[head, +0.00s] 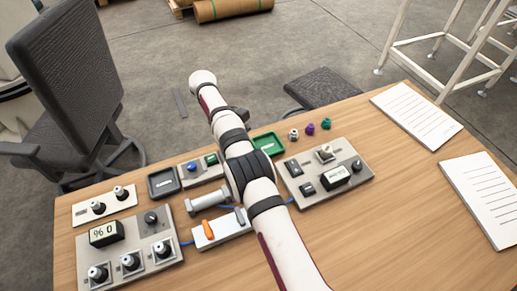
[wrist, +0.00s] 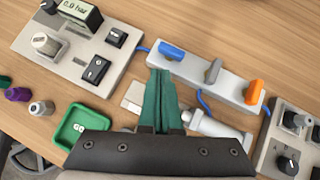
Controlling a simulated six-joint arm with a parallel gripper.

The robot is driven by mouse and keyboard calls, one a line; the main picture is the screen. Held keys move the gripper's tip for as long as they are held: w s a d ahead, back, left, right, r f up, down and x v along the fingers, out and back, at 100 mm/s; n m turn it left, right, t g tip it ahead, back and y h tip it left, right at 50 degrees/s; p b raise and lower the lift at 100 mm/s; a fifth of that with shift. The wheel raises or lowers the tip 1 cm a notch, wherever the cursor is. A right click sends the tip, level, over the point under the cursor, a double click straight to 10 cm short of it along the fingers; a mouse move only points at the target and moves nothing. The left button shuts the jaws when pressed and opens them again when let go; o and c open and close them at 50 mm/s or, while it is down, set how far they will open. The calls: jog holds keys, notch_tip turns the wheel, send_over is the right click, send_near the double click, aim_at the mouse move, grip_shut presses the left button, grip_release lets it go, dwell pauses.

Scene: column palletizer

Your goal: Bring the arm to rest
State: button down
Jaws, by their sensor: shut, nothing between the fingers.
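My gripper (wrist: 160,74) shows in the wrist view as two teal fingers pressed together, with nothing between them. The fingertips appear just in front of a pale switch panel (wrist: 206,73) with blue, grey and orange levers. I cannot tell whether they touch it. In the head view my white arm crosses the middle of the desk and the gripper cannot be made out. The same panel (head: 222,231) lies left of the arm, its orange lever visible and its blue lever hidden.
The wooden desk (head: 400,220) carries a display panel (head: 302,185) at right, a knob panel (head: 135,226) at left, a green tray (head: 266,141), a dark tray (head: 162,183) and a metal cylinder (head: 209,200). Papers (head: 415,113) lie at right. The desk's front right is clear.

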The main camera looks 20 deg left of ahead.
jog(key=s+d+r+m+y, duration=0.2)
jog(key=d+r+m, duration=0.2)
jog(key=d+r, duration=0.45)
jog(key=s+d+r+m+y, duration=0.2)
jog(key=d+r+m, duration=0.1)
jog(key=d+r, duration=0.55)
jog(key=s+d+f+m+t+y, duration=0.1)
jog(key=s+d+f+m+y, duration=0.1)
jog(key=s+m, duration=0.4)
jog(key=s+d+f+m+t+y, duration=0.2)
jog(key=s+d+f+m+y, duration=0.1)
jog(key=s, duration=0.9)
jog(key=d+m, duration=0.1)
jog(key=m, duration=0.1)
jog(key=shift+s+m+y, duration=0.2)
jog(key=shift+m+y, duration=0.2)
